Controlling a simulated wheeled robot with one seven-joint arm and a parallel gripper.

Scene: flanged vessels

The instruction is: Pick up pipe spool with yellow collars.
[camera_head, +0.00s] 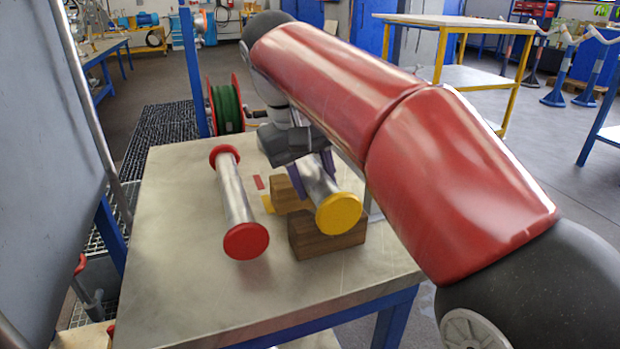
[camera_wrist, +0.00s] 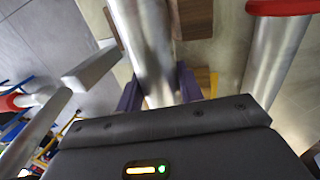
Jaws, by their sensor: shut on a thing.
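The pipe spool with yellow collars (camera_head: 338,212) is a silver tube with a yellow disc at its near end, at the middle of the table in the head view. Its far end is hidden behind my arm and gripper. My gripper (camera_head: 312,178) is shut on its tube, with purple fingers on either side. In the wrist view the silver tube (camera_wrist: 148,50) runs between the purple fingers (camera_wrist: 158,92). Wooden blocks (camera_head: 328,238) are beneath the spool; I cannot tell whether it touches them.
A second spool with red collars (camera_head: 235,200) lies to the left on the table (camera_head: 190,285). It also shows at the right of the wrist view (camera_wrist: 275,50). Small red and yellow marks lie between the spools. The table's front left is clear. A green hose reel (camera_head: 226,107) stands behind.

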